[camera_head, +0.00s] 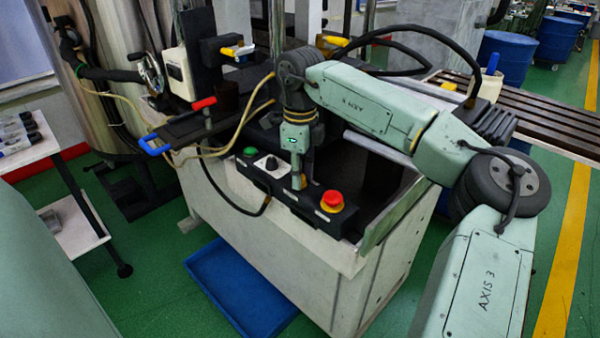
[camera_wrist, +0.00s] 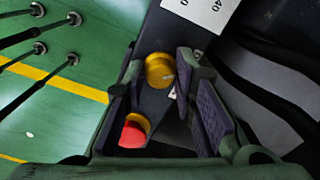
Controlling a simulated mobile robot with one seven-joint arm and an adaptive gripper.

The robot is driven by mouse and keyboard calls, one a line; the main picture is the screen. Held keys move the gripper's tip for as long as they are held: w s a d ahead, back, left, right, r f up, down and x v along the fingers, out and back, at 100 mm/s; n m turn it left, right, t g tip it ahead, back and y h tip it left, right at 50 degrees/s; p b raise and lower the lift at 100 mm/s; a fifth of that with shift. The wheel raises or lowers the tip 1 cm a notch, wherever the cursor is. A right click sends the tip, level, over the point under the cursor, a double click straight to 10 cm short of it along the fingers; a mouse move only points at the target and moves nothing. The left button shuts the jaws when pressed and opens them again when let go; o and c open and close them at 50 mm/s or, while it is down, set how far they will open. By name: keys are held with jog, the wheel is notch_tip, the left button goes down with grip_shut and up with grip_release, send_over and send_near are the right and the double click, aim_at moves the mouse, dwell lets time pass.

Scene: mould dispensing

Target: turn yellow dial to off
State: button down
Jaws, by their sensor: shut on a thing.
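The yellow dial (camera_wrist: 159,70) sits on a dark control panel (camera_wrist: 160,104). In the wrist view it shows between the fingers of my gripper (camera_wrist: 161,72), which is shut on it. In the head view my gripper (camera_head: 298,180) points down onto the panel (camera_head: 310,208), and only a little of the yellow dial (camera_head: 296,183) shows by the fingertips. The dial's pointer direction is too small to tell in the head view.
A red mushroom button (camera_head: 332,199) on a yellow base is right of my gripper. A white-marked black selector (camera_head: 271,164) and a green button (camera_head: 249,152) are to the left. Hoses hang nearby. A blue tray (camera_head: 240,285) lies on the floor.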

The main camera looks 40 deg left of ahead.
jog(key=shift+r, duration=0.1)
jog(key=c, duration=1.3)
grip_release()
notch_tip(320, 180, up, 12)
